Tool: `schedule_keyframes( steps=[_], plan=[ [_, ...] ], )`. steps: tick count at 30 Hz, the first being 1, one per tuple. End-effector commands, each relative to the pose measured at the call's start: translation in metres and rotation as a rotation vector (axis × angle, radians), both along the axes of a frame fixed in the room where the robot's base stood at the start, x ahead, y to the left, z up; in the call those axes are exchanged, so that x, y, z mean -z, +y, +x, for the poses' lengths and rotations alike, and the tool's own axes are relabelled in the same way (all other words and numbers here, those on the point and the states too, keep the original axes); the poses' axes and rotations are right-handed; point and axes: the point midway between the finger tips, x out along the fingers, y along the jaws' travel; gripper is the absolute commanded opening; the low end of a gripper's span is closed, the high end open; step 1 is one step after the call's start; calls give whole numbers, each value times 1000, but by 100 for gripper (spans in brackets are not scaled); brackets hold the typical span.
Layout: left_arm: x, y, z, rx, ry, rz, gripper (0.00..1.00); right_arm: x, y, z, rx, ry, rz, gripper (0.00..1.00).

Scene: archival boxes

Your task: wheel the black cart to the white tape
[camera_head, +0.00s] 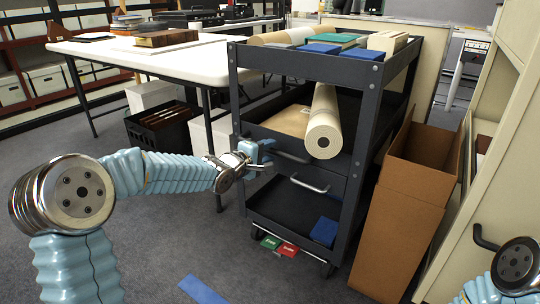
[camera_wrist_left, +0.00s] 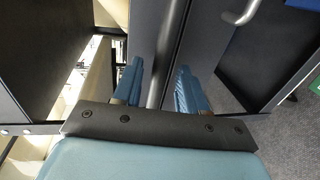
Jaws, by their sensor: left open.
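The black cart (camera_head: 365,120) stands in the middle of the head view, loaded on its shelves, with silvery bar handles (camera_head: 310,186) on its near side. My left gripper (camera_head: 262,154) is at that near side, by the left end of the upper handle. In the left wrist view its two blue fingers (camera_wrist_left: 158,90) are apart, with a silvery bar (camera_wrist_left: 170,45) between them; I cannot tell whether they touch it. Of my right arm only a link shows at the lower right; its gripper is out of view. I see no white tape.
A tall open cardboard box (camera_head: 400,230) stands close against the cart's right side, beside a beige cabinet (camera_head: 490,180). A white table (camera_head: 200,65) is behind left. Green and red items (camera_head: 280,246) lie under the cart's front. Blue tape (camera_head: 203,290) marks the open carpet.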

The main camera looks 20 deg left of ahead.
Motion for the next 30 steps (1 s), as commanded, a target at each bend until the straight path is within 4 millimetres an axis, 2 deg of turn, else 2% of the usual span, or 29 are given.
schedule_keyframes(
  steps=[6, 14, 22, 30],
  plan=[
    [4, -6, 15, 0, 1, 0, 42, 3, 0, 0, 0, -1, 0, 43],
    [4, -6, 16, -1, 1, 1, 42, 3, 0, 0, 0, -1, 0, 43],
    [4, -5, 16, -1, 2, 1, 0, 3, 0, 0, 0, -1, 0, 43],
    [4, -5, 16, -1, 2, 1, 0, 3, 0, 0, 0, -1, 0, 43]
  ],
)
